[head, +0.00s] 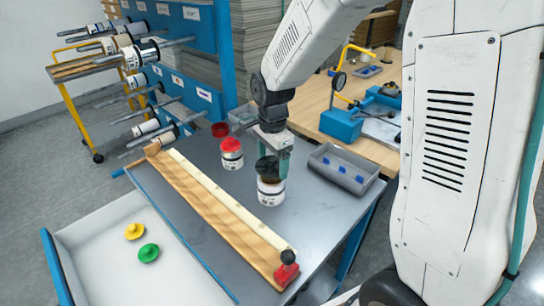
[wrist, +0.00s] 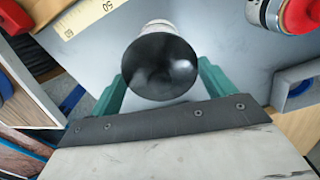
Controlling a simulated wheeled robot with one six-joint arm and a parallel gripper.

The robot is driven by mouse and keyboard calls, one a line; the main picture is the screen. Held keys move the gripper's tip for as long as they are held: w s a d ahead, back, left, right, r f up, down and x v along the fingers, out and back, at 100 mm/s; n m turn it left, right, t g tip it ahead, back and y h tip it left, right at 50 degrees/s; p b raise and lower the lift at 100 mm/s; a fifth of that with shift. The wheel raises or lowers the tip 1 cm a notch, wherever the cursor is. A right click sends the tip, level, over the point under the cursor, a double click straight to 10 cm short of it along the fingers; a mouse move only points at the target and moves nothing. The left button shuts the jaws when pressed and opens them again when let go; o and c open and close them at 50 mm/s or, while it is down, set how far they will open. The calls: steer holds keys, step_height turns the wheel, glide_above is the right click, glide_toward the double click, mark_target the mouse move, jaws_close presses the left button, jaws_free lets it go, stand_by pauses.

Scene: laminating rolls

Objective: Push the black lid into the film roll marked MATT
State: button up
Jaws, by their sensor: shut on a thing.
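A white film roll (head: 271,192) stands upright on the grey table, with a dark, brownish upper part. Its label is too small to read, so I cannot tell if it says MATT. The black lid (wrist: 160,68) fills the middle of the wrist view, between the green fingers of my gripper (wrist: 162,72). My gripper (head: 273,163) is shut on the lid, right at the roll's top end. A bit of the white roll (wrist: 158,24) shows behind the lid. I cannot tell how deep the lid sits.
A red-topped roll (head: 232,156) and a red round piece (head: 220,130) stand behind left. A grey tray (head: 322,176) with blue pieces lies right. A long wooden ruler board (head: 210,208) runs along the left. Yellow (head: 134,231) and green (head: 149,252) lids lie in the white tray.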

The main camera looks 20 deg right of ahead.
mark_target(273, 171)
steer(key=shift+f, duration=1.85)
steer(key=shift+s+f, duration=0.1)
steer(key=shift+f, duration=0.05)
steer(key=o, duration=0.9)
steer(key=shift+r, duration=3.9)
steer(key=shift+s+n, duration=0.15)
steer(key=shift+n, duration=0.45)
steer(key=s+r+n, duration=0.4)
steer(key=s+n, duration=0.1)
steer(key=s, duration=0.3)
steer(key=s+d+r+n+t, duration=0.1)
steer(key=s+r+n, duration=0.3)
steer(key=s, duration=0.5)
steer(key=s+d+r+n, duration=0.1)
steer(key=s+r+n, duration=0.3)
steer(key=s, duration=0.4)
steer(key=shift+s+d+n, duration=0.25)
steer(key=shift+s+n, duration=0.1)
steer(key=shift+n, duration=0.45)
